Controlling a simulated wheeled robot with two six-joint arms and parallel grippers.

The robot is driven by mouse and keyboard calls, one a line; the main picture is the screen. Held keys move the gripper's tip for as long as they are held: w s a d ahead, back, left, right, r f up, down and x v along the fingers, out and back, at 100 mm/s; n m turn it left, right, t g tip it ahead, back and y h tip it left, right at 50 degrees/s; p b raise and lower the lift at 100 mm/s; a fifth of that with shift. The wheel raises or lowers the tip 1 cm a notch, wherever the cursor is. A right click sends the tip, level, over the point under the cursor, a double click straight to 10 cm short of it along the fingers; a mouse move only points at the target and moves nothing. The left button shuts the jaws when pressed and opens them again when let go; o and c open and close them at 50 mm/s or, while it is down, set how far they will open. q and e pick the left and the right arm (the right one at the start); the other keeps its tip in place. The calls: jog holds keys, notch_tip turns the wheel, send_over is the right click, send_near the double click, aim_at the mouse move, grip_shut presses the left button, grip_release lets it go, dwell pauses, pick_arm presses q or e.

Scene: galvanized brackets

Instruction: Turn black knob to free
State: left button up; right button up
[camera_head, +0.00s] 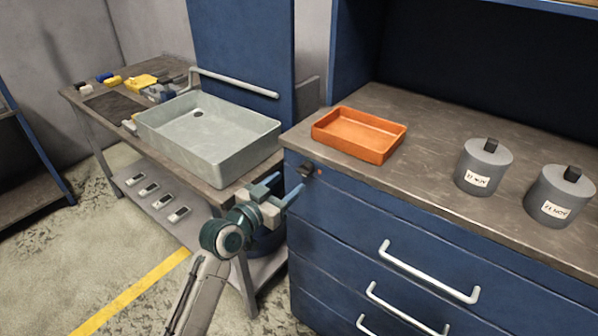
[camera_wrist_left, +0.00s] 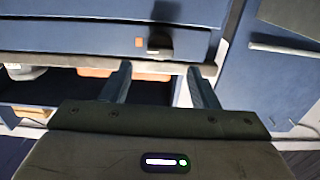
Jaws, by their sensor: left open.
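A small black knob (camera_head: 307,170) sits at the upper left corner of the blue cabinet's front, with a small red mark beside it. In the left wrist view, a dark knob (camera_wrist_left: 160,44) shows on the blue panel next to an orange-red mark (camera_wrist_left: 138,42). Its exact turn position is too small to read. My left gripper (camera_head: 284,187) is open and empty, in front and slightly left of the knob, apart from it. In the wrist view, its two fingers (camera_wrist_left: 161,82) are spread, with the knob beyond the gap between them. My right gripper is not in view.
An orange tray (camera_head: 351,151) and two grey canisters (camera_head: 486,150) with black tops stand on the cabinet top. Silver drawer handles (camera_head: 428,274) stick out below. A grey basin (camera_head: 174,153) sits on the bench to the left. Open floor lies in front of the bench.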

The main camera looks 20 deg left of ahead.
aim_at(301, 172)
pick_arm(q)
jog(key=x, duration=0.4)
jog(key=shift+w+r+p, duration=0.1)
jog(key=shift+w+p, duration=0.1)
jog(key=shift+p, duration=0.2)
jog(key=shift+w+d, duration=0.25)
jog(key=shift+w, duration=0.35)
jog(key=shift+c, duration=0.8)
jog(key=c, duration=0.8)
